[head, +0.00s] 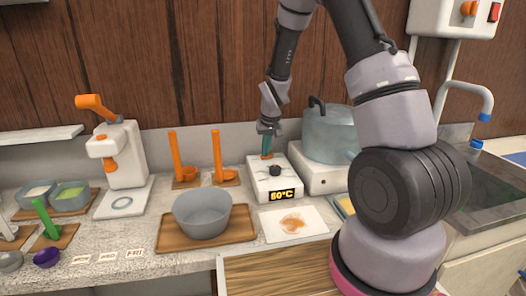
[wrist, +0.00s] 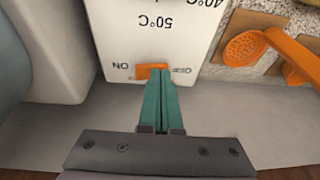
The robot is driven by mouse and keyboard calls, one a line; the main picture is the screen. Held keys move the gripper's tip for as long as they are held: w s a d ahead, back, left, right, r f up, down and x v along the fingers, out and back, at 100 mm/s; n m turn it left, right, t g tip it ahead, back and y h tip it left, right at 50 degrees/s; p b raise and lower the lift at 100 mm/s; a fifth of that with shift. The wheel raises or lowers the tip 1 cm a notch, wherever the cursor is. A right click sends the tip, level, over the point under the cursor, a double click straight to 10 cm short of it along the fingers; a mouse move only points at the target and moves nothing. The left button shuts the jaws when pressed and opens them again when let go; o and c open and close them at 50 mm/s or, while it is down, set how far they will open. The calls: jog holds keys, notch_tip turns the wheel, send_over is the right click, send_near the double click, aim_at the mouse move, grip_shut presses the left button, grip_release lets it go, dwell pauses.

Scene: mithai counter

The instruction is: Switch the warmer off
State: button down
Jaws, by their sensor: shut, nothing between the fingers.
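The warmer (head: 272,186) is a white box on the counter with a black knob (head: 275,170) on top and a lit display reading 60°C on its front. In the wrist view its white top (wrist: 150,40) shows upside-down temperature marks. An orange switch (wrist: 151,71) sits near its back edge, between the labels ON and OFF. My gripper (wrist: 161,76) is shut and empty, its green fingertips at the switch's edge and partly over it. Whether they touch it, and which way it is tipped, I cannot tell. In the head view my gripper (head: 267,147) points down at the warmer's back.
A large lidded pot (head: 328,135) on a white burner stands close right of the warmer. Orange ladles (head: 220,160) stand to its left. A grey bowl (head: 203,214) on a wooden tray and a white sheet (head: 292,224) lie in front. The wall is close behind.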

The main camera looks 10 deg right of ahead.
jog(key=shift+d+r, duration=0.1)
jog(key=shift+r, duration=0.05)
jog(key=shift+r, duration=0.4)
notch_tip(320, 180, up, 12)
jog(key=s+a, duration=0.2)
jog(key=s, duration=0.1)
jog(key=shift+a+r, duration=0.15)
jog(key=shift+a, duration=0.2)
jog(key=s+d+r+m+t, duration=0.1)
jog(key=s+d+r, duration=0.1)
jog(key=s+r, duration=0.45)
jog(key=s+d+r+m+t, duration=0.1)
jog(key=s+d+r, duration=0.2)
jog(key=s+r, duration=0.4)
jog(key=s+r+m+t, duration=0.1)
jog(key=s+r, duration=0.1)
jog(key=s, duration=0.4)
jog(key=s+d+r+m+y, duration=0.1)
jog(key=s+r, duration=0.2)
jog(key=s, duration=0.4)
jog(key=shift+d+r+t, duration=0.25)
jog(key=shift+d+t, duration=0.05)
jog(key=shift+t, duration=0.1)
